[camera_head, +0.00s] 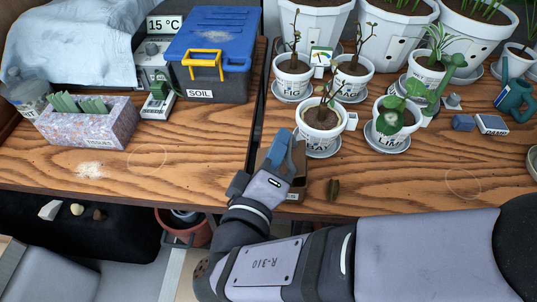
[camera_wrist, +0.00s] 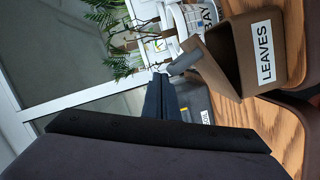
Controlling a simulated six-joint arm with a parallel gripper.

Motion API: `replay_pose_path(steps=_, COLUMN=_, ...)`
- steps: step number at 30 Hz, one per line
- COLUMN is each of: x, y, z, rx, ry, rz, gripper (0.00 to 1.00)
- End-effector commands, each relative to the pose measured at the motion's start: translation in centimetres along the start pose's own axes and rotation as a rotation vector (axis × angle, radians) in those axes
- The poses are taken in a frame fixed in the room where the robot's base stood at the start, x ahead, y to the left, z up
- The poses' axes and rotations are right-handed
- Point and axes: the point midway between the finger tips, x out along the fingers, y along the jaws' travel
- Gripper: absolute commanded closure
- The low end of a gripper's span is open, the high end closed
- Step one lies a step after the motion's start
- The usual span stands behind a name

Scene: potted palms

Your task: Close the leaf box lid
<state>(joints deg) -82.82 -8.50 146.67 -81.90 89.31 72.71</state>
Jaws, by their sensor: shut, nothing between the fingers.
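The leaf box is a brown box with a white LEAVES label, at the right of the wrist view (camera_wrist: 292,35). In the head view the box (camera_head: 298,184) stands at the table's front edge, largely hidden behind my gripper. A brown lid panel (camera_wrist: 207,76) stands raised at an angle from the box, with a dark gap between them. A grey cylindrical piece (camera_wrist: 185,62) sticks out by the lid. My gripper (camera_wrist: 160,78) is shut and empty, with its blue fingers beside the lid; whether they touch it I cannot tell. It also shows in the head view (camera_head: 286,150).
Potted plants, including one in a white pot (camera_head: 320,133), stand close behind. The blue-lidded SOIL box (camera_head: 212,85) and the tissue box (camera_head: 88,125) stand left. The table's front right is mostly clear.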

Motion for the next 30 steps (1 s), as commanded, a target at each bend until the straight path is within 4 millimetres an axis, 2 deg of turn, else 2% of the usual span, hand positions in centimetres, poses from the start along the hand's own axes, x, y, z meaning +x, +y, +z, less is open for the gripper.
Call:
replay_pose_path(steps=1, x=0.2, y=-0.6, z=0.6, rx=0.006, ry=0.000, rz=0.000, gripper=1.00)
replay_pose_path(steps=9, x=0.4, y=-0.3, z=1.4, rx=0.002, ry=0.000, rz=0.001, gripper=1.00)
replay_pose_path(steps=30, x=0.4, y=0.0, z=1.6, rx=-0.001, ry=0.000, rz=0.001, gripper=1.00)
